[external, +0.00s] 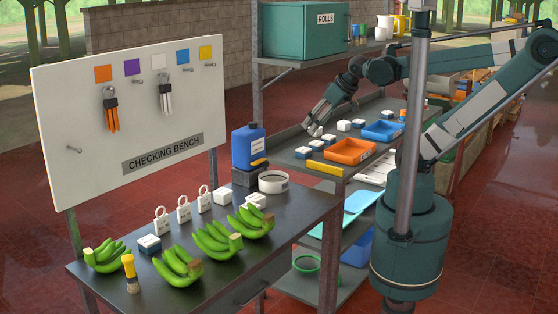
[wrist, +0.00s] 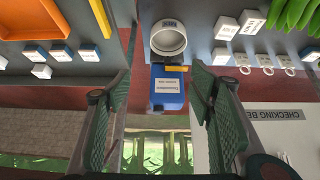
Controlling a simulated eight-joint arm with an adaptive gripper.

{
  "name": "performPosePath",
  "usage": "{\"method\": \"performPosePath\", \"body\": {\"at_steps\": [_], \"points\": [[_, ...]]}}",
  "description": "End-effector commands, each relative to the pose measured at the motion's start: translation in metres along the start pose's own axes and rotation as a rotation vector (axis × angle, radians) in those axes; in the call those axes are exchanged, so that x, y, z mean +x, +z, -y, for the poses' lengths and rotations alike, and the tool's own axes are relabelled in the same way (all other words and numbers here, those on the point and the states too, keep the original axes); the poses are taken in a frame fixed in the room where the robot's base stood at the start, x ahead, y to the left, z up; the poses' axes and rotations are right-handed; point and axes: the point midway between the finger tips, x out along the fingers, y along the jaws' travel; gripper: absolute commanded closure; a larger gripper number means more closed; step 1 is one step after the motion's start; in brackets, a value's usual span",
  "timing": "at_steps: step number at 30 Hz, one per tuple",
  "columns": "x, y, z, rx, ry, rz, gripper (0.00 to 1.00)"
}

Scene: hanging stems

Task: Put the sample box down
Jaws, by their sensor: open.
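Several small white-and-blue boxes stand on the grey shelf top; one is this box (external: 302,152), and they show at the upper left of the wrist view (wrist: 62,53). A similar box (external: 149,244) stands on the dark bench at the left. I cannot tell which one is the sample box. My gripper (external: 316,124) is over the left part of the shelf top, near the boxes. In the wrist view its fingers (wrist: 160,78) are spread wide, with no box between them; the blue bottle (wrist: 167,85) shows beyond them.
The shelf top holds an orange tray (external: 349,151), a blue tray (external: 382,130) and a yellow strip (external: 325,168). The bench holds the blue bottle (external: 248,146), a round white pot (external: 273,182), white tags (external: 183,209) and green bananas (external: 176,267). A post (external: 412,130) stands in front.

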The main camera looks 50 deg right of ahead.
Motion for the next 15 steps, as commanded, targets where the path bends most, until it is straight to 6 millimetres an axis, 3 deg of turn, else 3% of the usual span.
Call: {"method": "performPosePath", "body": {"at_steps": [8, 15], "points": [[0.006, -0.005, 0.008, -0.05, -0.011, 0.02, 0.46], [0.02, -0.015, 0.026, -0.17, -0.038, 0.069, 0.46]]}}
